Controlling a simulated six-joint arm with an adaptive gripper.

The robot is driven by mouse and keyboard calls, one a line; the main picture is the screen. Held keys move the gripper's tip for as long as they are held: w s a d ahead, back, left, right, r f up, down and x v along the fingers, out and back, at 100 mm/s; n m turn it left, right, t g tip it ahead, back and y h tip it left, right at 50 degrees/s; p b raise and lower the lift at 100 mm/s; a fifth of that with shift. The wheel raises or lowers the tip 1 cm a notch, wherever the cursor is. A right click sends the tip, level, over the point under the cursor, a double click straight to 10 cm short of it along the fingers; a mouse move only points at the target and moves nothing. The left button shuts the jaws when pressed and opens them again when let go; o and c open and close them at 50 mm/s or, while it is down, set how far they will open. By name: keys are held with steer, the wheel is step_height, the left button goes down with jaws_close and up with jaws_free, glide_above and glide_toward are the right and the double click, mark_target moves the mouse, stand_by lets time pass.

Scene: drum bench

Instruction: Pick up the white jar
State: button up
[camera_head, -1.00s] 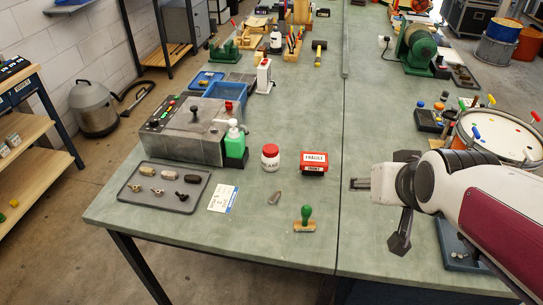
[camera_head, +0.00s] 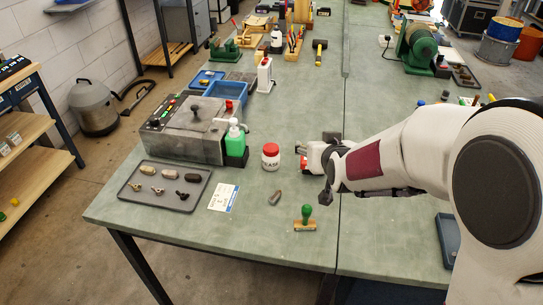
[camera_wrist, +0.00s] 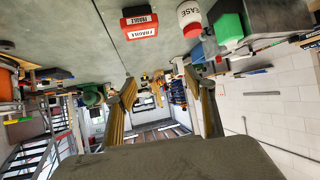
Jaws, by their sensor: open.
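The white jar (camera_head: 270,163) with a red lid stands upright on the green bench in the head view. It also shows at the top of the wrist view (camera_wrist: 189,14), cut off by the frame edge, with part of a dark label readable. My gripper (camera_head: 301,157) is just to the right of the jar in the head view, apart from it as far as I can tell. In the wrist view the two fingers (camera_wrist: 160,80) are spread with nothing between them.
A red box (camera_wrist: 140,27) labelled fragile is beside the jar, largely hidden behind my gripper in the head view. A green bottle (camera_head: 236,145) stands left of the jar. A green-handled stamp (camera_head: 306,218) and a grey stone-like piece (camera_head: 275,197) lie in front.

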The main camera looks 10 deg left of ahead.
steer(key=w+a+f+y, duration=0.1)
steer(key=w+a+f, duration=0.2)
steer(key=a+f, duration=0.2)
steer(key=n+t+y, duration=0.1)
steer(key=t, duration=0.1)
glide_toward(272, 150)
steer(key=w, duration=0.3)
steer(key=shift+a+f, duration=0.7)
steer(key=shift+f, duration=0.1)
steer(key=shift+x, duration=1.25)
steer(key=shift+r+x, duration=0.15)
steer(key=shift+x, duration=1.15)
steer(key=shift+r+x, duration=0.1)
steer(key=shift+x, duration=1.15)
steer(key=shift+w, duration=0.1)
